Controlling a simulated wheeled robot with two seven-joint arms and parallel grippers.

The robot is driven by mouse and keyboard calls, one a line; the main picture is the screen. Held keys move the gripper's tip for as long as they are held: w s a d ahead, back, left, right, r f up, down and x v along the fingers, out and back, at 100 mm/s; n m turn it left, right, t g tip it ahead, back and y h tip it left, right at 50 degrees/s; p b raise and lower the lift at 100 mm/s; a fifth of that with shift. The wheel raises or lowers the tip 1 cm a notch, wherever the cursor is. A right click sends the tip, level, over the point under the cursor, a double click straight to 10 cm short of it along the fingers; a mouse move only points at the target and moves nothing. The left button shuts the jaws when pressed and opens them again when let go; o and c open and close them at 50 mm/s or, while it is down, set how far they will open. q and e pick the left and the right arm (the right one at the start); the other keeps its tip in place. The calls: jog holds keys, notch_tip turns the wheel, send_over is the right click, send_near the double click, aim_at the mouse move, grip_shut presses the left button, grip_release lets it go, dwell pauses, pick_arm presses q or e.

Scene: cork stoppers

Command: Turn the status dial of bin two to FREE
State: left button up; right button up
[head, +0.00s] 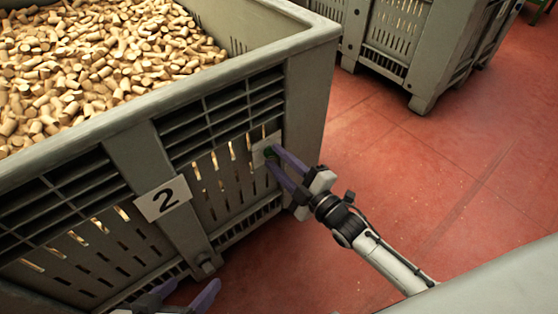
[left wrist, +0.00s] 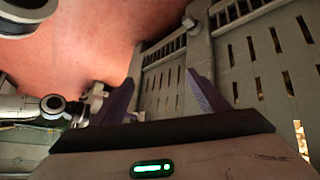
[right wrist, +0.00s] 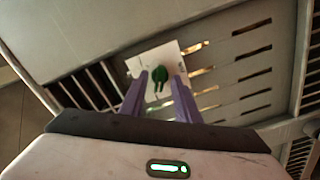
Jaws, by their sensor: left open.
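Any lettering on the plate is unreadable. My right gripper (head: 273,162) is at the dial. In the right wrist view its two purple fingers (right wrist: 159,88) stand apart on either side of the knob, with small gaps showing. My left gripper (head: 190,290) is open and empty, low in front of the crate; its spread fingers also show in the left wrist view (left wrist: 163,90).
Cork stoppers (head: 100,60) fill the crate. Another grey crate (head: 400,45) stands at the back right. The red floor (head: 450,150) between and to the right is clear. The crate's slatted wall is close to both grippers.

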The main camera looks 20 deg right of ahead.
grip_shut()
